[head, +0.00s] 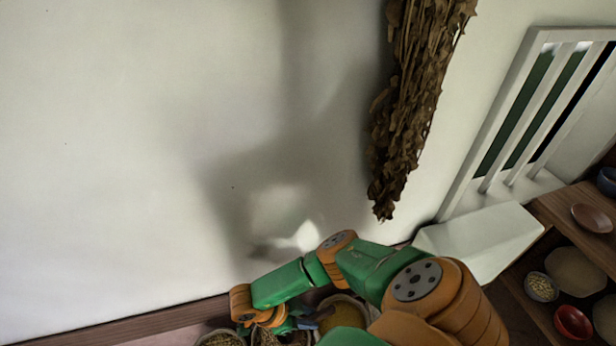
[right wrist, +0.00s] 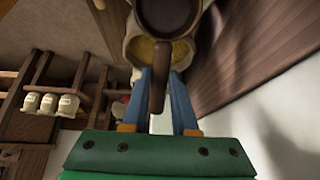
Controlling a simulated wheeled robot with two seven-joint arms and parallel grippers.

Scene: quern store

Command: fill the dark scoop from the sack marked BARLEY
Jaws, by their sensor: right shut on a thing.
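My right gripper (head: 303,326) is low by the wall in the head view. In the right wrist view its blue fingers (right wrist: 162,78) are shut on the handle of a dark scoop (right wrist: 168,14). The scoop's round bowl is at the top edge of that view, partly cut off; I cannot tell whether it holds anything. An open sack of yellow grain (right wrist: 181,50) is behind the scoop, partly hidden by it. Open sacks (head: 222,339) (head: 346,310) also show around the gripper in the head view. No sack marking is readable. My left gripper is not in view.
A dried plant bundle (head: 415,95) hangs on the white wall. Wooden shelves at right hold bowls, among them a red one (head: 572,322) and one with pale grain (head: 541,287). Small white labelled bags (right wrist: 48,103) stand on a rack in the right wrist view.

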